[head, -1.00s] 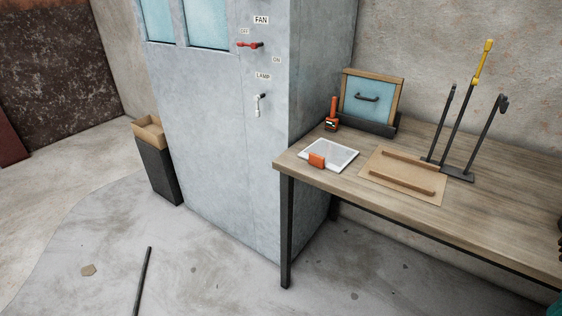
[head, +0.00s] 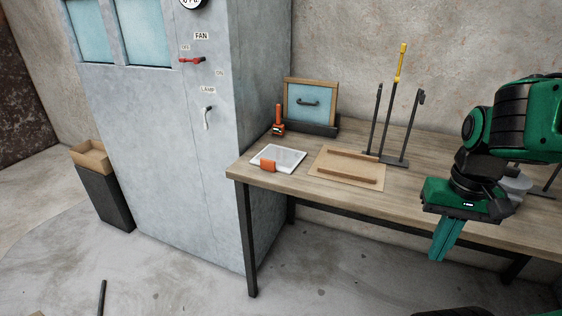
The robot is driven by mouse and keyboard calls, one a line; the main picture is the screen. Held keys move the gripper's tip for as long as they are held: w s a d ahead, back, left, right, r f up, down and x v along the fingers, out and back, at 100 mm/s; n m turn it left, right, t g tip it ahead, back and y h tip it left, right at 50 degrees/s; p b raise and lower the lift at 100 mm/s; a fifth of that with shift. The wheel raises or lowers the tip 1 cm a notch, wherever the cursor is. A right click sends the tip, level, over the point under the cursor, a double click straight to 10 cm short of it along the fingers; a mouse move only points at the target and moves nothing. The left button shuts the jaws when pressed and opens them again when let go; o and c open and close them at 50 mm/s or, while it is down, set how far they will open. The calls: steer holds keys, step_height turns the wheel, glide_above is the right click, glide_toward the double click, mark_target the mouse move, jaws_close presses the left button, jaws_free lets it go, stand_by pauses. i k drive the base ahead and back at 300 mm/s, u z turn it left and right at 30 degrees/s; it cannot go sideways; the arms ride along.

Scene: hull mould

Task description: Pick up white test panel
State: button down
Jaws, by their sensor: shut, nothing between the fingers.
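The white test panel (head: 284,155) lies flat near the left end of the wooden table, close to its front edge.
A brown board with two bars (head: 335,179) lies right of the panel. Behind stand an orange tool (head: 278,122), a blue framed panel (head: 307,103) and a rack of upright rods (head: 392,159). A grey cabinet (head: 180,140) stands left of the table (head: 415,205).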

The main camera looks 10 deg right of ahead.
mark_target(273, 158)
steer(key=k, duration=1.25)
steer(key=u, duration=0.45)
steer(key=i, duration=1.25)
steer(key=z, duration=0.65)
steer(key=i, duration=0.5)
steer(key=z, duration=0.35)
